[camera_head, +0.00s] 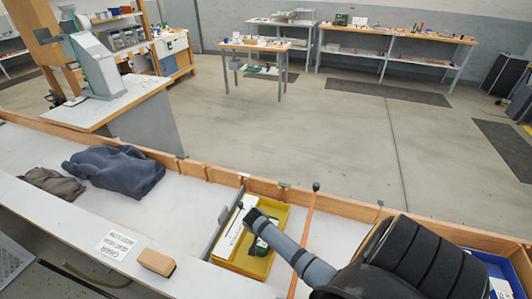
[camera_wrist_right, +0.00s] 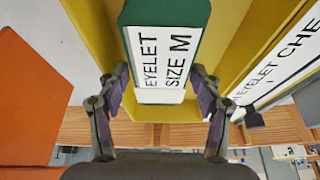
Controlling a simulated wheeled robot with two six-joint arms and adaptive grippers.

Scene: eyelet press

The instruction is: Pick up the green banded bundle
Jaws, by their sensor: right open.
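The green banded bundle (camera_wrist_right: 166,15) lies in a yellow tray (camera_wrist_right: 232,20), with a white label reading "EYELET SIZE M". In the head view a green part of it (camera_head: 261,247) shows beside my right arm, and the rest is hidden. My right gripper (camera_wrist_right: 160,82) is open, with one finger on each side of the bundle's near end. I cannot tell whether the fingers touch it. In the head view the right gripper (camera_head: 257,218) is over the yellow tray (camera_head: 283,216). My left gripper is not in view.
A white card (camera_wrist_right: 278,65) lettered "EYELET CHE..." lies along one tray side. A grey bar (camera_head: 224,222) stands left of the tray. Dark cloth (camera_head: 115,170), brown cloth (camera_head: 52,184) and a wooden block (camera_head: 156,262) lie farther left. A blue bin (camera_head: 500,268) is at right.

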